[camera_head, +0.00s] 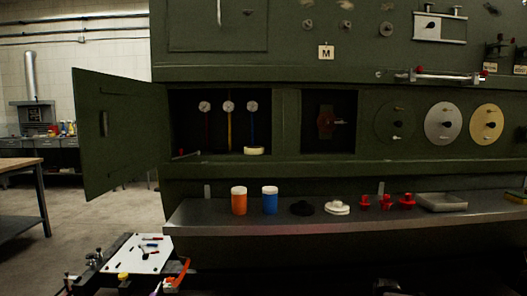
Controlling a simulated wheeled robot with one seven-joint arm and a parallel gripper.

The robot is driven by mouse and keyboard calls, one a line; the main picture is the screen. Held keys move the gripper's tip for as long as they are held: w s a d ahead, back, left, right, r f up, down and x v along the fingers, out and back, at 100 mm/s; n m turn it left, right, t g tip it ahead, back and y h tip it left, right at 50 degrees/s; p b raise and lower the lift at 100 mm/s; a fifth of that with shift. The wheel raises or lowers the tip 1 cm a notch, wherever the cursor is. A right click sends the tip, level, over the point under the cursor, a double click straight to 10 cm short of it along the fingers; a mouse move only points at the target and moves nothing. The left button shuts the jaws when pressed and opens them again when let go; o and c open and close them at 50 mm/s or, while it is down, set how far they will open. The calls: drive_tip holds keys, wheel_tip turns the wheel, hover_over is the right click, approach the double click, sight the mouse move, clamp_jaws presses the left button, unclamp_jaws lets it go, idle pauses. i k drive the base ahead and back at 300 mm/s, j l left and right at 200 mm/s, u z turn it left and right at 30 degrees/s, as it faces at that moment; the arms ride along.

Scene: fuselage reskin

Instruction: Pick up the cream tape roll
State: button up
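A cream tape roll (254,151) lies flat on the floor of an open compartment (228,129) in the dark green panel. It is near the compartment's right side, below the gauge with the blue stem (252,120). Nothing is seen touching it from the front. No gripper that I can make out is in view, so its state does not show.
The compartment's green door (123,135) stands open to the left. Below, a metal shelf (300,223) holds an orange jar (239,201), a blue jar (270,200), black and white parts, several red parts and a grey tray (442,202). A cart (139,254) stands at lower left.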

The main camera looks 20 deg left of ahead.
sight(254, 150)
drive_tip(key=l+u, duration=0.2)
drive_tip(key=u, duration=0.3)
drive_tip(key=i+l+u, duration=0.1)
drive_tip(key=l+u, duration=0.15)
drive_tip(key=u, duration=0.25)
drive_tip(key=l+u, duration=0.2)
drive_tip(key=u, duration=0.3)
